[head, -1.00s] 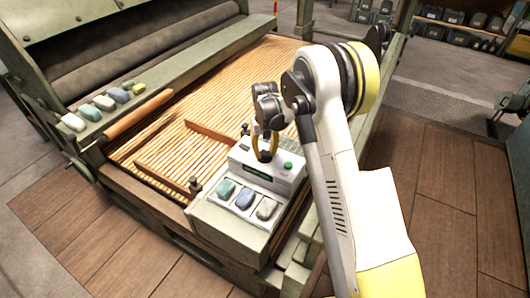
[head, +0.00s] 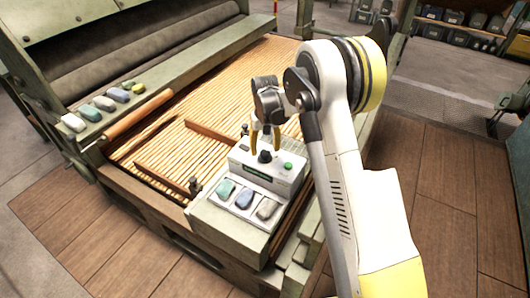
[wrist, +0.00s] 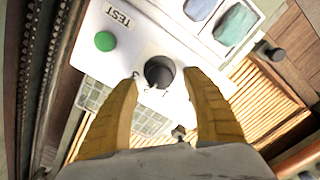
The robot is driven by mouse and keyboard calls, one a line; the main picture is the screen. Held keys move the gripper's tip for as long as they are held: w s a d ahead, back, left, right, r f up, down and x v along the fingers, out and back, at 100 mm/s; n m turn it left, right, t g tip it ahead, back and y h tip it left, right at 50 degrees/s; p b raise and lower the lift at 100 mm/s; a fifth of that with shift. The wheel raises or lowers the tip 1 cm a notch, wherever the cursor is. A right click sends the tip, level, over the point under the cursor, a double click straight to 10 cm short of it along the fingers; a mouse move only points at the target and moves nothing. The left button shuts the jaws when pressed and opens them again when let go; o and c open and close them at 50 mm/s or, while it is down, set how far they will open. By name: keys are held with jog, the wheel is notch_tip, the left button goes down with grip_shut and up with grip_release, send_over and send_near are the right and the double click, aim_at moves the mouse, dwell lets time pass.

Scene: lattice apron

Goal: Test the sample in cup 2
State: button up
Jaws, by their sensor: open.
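The white and grey tester (head: 270,183) stands at the front corner of the slatted bed. Its front holds three cups, with a teal lump (head: 225,190), a blue lump (head: 244,199) and a grey lump (head: 267,209). Its top has a black knob (head: 265,157) and a green button (head: 288,166), marked TEST in the wrist view (wrist: 105,41). My gripper (head: 265,150) is open above the knob. In the wrist view its yellow fingertips (wrist: 160,82) lie either side of the knob (wrist: 159,72), apart from it. I cannot read the display (head: 257,172).
Several coloured lumps (head: 104,103) lie on the green ledge at the left, beside a wooden roller (head: 138,114). Low wooden strips (head: 165,180) cross the slatted bed (head: 170,140) near the tester. Open floor (head: 450,200) lies to the right.

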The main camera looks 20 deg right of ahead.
aim_at(265, 153)
notch_tip(265, 153, up, 10)
dwell(0.3)
jog(key=s+r+t, duration=0.3)
jog(key=s+r, duration=1.1)
jog(key=s, duration=0.1)
jog(key=s+f+t, duration=0.1)
jog(key=s+t, duration=0.3)
jog(key=s, duration=1.3)
jog(key=shift+f, duration=0.25)
